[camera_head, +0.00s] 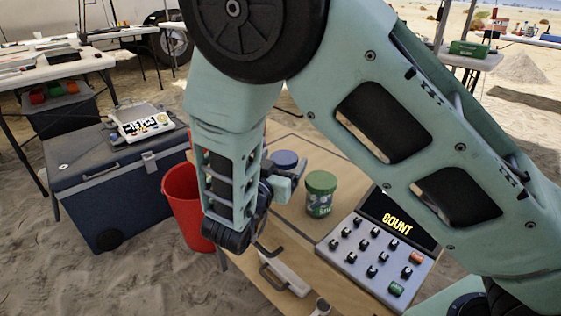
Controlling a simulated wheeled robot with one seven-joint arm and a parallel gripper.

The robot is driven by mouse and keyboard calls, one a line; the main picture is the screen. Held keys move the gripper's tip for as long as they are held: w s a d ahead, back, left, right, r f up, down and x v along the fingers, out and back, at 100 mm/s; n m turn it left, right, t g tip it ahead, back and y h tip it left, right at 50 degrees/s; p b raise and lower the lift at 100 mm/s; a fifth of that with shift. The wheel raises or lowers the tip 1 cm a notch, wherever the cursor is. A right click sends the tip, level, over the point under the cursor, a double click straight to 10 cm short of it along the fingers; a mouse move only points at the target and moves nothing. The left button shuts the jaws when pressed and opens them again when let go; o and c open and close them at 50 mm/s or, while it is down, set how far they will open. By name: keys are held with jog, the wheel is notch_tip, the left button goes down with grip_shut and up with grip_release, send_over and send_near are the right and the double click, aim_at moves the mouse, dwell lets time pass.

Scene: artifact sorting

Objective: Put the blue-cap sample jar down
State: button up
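The blue-cap sample jar shows mostly as its round blue cap (285,158), just right of my forearm. Its body is largely hidden behind my gripper and wrist. My gripper (287,183) is right at the jar, in front of and below the cap in the picture. The fingertips are too small and overlapped to tell whether they are shut on it. I cannot tell whether the jar rests on the table or is held above it. The wooden table (338,167) lies under and around them.
A green-cap jar (320,192) stands upright right of my gripper. A keypad device (380,246) reading "COUNT" is at the table's right. A white-handled tool (287,275) lies near the front. A red bucket (184,205) and a dark blue cooler (120,185) stand left.

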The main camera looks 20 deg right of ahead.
jog(key=shift+r, duration=0.1)
jog(key=shift+s+a, duration=0.1)
jog(key=shift+a, duration=0.1)
jog(key=p+v, duration=0.3)
jog(key=v, duration=0.8)
jog(key=w+a+n+g+y, duration=0.1)
jog(key=w+a+n+y, duration=0.3)
jog(key=a+y, duration=0.55)
jog(key=s+a+r+n+g+y, duration=0.3)
jog(key=s+n+g+y, duration=0.2)
jog(key=s+y, duration=0.3)
jog(key=s+d+r+n+g+h, duration=0.1)
jog(key=s+d+n+g+h, duration=0.3)
jog(key=s+d, duration=1)
jog(key=s+n+g, duration=0.1)
jog(key=n+g, duration=0.1)
jog(key=n, duration=0.1)
jog(key=shift+s+r+n+g, duration=0.3)
jog(key=shift+s+r+g, duration=0.05)
jog(key=shift+g, duration=0.05)
